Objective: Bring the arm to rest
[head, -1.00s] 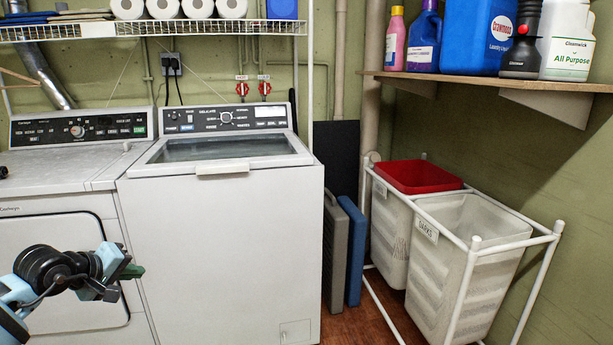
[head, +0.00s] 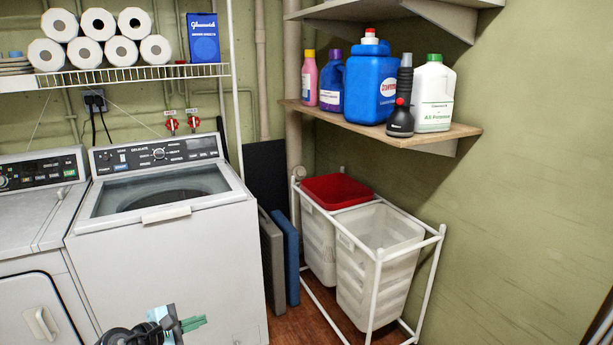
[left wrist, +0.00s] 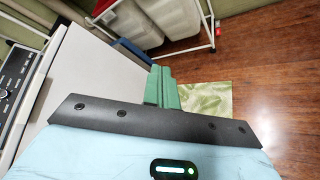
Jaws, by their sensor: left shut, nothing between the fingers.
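My left gripper (head: 193,323) shows low in the head view, in front of the white top-loading washer (head: 165,245). Its green fingers point right and are shut with nothing between them. In the left wrist view the same green fingers (left wrist: 162,88) lie together over the gap between the washer's side and the wooden floor. My right gripper is in neither view.
A dryer (head: 35,250) stands left of the washer. A white-framed hamper (head: 380,265) stands by the right wall under a shelf (head: 455,133) of bottles. Wooden floor (left wrist: 275,85) is open at right.

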